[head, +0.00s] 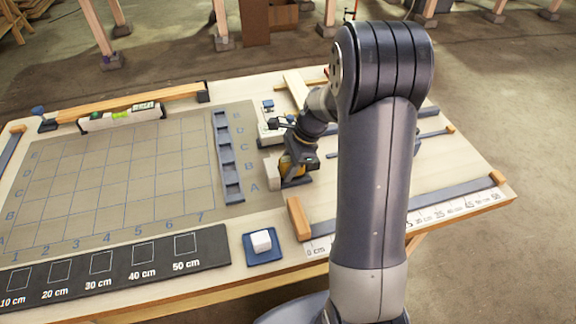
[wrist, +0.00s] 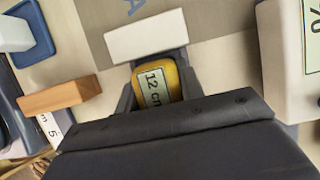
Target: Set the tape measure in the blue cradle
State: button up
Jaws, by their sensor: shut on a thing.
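The yellow tape measure (wrist: 174,80), with a pale label reading "12 cm", shows in the wrist view just beyond my gripper's dark body. In the head view the tape measure (head: 287,164) is partly hidden at the end of my arm. My gripper (head: 293,158) is shut on it; its fingertips are hard to make out. Dark blue-grey walls (wrist: 124,103) stand around the tape measure in the wrist view and look like the cradle. A dark base (head: 298,181) shows under it in the head view. I cannot tell whether the tape measure rests on the bottom.
A white block (wrist: 146,38) stands right beside the dark walls. A blue tray (head: 250,258) with a white cube (head: 262,240) is near the front edge. A wooden block (head: 299,218) ends the ruler rail. A blue compartment strip (head: 228,160) lies left; the grid mat (head: 120,180) is mostly clear.

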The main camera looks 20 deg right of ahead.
jog(key=shift+s+f, duration=0.15)
jog(key=shift+f, duration=0.15)
jog(key=o, duration=1.3)
jog(key=shift+f, duration=0.15)
jog(key=shift+r+p, duration=3.5)
jog(key=shift+r, duration=0.8)
jog(key=shift+f, duration=0.2)
notch_tip(320, 180, down, 8)
jog(key=b, duration=0.6)
jog(key=shift+r+b, duration=0.25)
jog(key=shift+b, duration=0.15)
